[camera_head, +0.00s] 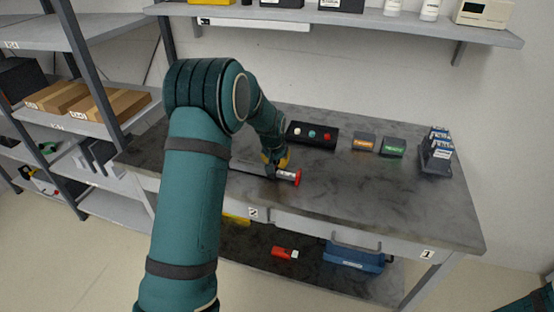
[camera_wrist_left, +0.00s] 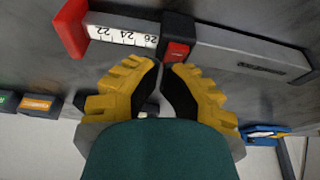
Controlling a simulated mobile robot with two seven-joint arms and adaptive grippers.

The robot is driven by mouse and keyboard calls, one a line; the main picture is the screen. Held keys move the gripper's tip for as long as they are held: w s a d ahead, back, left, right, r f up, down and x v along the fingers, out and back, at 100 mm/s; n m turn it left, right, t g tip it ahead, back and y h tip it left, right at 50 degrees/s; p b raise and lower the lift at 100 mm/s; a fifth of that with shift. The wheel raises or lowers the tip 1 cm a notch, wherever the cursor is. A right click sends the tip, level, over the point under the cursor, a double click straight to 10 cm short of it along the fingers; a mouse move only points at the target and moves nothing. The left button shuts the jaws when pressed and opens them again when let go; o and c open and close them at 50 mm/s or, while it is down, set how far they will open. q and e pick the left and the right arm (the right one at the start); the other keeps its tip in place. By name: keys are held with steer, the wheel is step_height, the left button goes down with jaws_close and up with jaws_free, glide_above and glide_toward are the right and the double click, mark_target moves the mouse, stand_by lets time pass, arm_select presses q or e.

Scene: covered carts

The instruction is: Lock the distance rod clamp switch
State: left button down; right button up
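The distance rod (camera_head: 247,168) lies on the grey workbench, a grey bar with a white numbered scale and a red end cap (camera_head: 298,177). In the left wrist view the rod's grey body (camera_wrist_left: 245,52) runs right from a black clamp (camera_wrist_left: 178,24). The red clamp switch (camera_wrist_left: 177,50) sits on the clamp's near side. My left gripper (camera_wrist_left: 160,65) has its yellow and black fingertips close together, just short of the switch, with nothing visible between them; contact cannot be told. In the head view the left gripper (camera_head: 275,160) is over the rod. My right gripper is out of view.
A black button box (camera_head: 312,135) stands behind the rod. An orange-labelled box (camera_head: 363,142), a green-labelled box (camera_head: 393,147) and a dark holder (camera_head: 436,155) stand to the right. A shelf (camera_head: 480,33) hangs above. The bench's front right (camera_head: 400,205) is clear.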

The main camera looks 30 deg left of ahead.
mark_target(276, 168)
arm_select(q)
steer(key=shift+s+d, duration=0.15)
steer(key=shift+s, duration=0.3)
steer(key=shift+r+p, duration=0.4)
steer(key=shift+r, duration=0.15)
steer(key=r+p, duration=0.1)
steer(key=r, duration=0.2)
steer(key=r+p, duration=0.1)
steer(key=shift+w+r+p, duration=0.15)
steer(key=shift+w+p, duration=0.15)
steer(key=w+v, duration=0.1)
steer(key=v, duration=0.7)
steer(key=shift+w+a+r+p, duration=0.25)
steer(key=shift+a+r+p, duration=0.1)
steer(key=shift+r, duration=0.2)
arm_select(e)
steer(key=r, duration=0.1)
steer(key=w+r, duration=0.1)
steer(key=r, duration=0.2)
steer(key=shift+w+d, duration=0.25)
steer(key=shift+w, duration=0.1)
